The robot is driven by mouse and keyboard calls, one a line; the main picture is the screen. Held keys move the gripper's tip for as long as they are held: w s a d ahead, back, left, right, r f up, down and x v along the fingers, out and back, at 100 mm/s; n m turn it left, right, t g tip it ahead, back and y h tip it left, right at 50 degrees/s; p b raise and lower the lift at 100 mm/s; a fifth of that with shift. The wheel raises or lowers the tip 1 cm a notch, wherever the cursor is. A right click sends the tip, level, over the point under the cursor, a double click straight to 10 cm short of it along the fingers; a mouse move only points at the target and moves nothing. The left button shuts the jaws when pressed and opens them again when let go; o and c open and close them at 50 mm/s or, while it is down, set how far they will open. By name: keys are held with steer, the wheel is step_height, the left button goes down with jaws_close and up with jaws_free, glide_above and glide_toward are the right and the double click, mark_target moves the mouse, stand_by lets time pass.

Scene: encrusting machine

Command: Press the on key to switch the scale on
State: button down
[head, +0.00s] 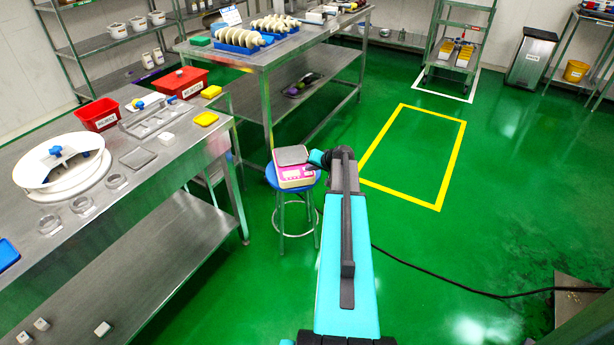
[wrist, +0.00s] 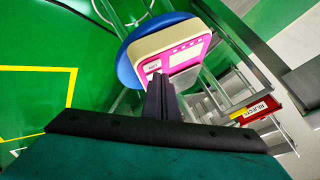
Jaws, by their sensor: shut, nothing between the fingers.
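The scale (head: 292,154) sits on a round blue stool (head: 270,176), with a grey pan and a pink front panel. In the wrist view the scale (wrist: 162,42) shows its pink panel with a pale display area and a small white labelled key (wrist: 152,66); the label is too small to read surely. My gripper (wrist: 160,80) is shut and empty, its fingertips at the panel's edge close beside that key. I cannot tell whether they touch it. In the head view my gripper (head: 311,168) is at the right side of the scale, partly hidden by my arm.
A steel table (head: 160,160) with a white round drum (head: 60,170), red bins (head: 98,114) and yellow items stands left. Another steel table (head: 270,55) with blue trays stands behind the stool.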

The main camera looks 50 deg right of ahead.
steer(key=shift+f, duration=0.1)
steer(key=shift+w+f+b, duration=0.2)
steer(key=shift+f+b, duration=0.15)
steer(key=shift+b, duration=0.1)
steer(key=shift+f, duration=0.15)
stand_by(0.5)
steer(key=shift+r, duration=0.6)
steer(key=shift+r, duration=0.1)
step_height(320, 180, up, 6)
steer(key=shift+f+p, duration=0.1)
steer(key=shift+p, duration=1.05)
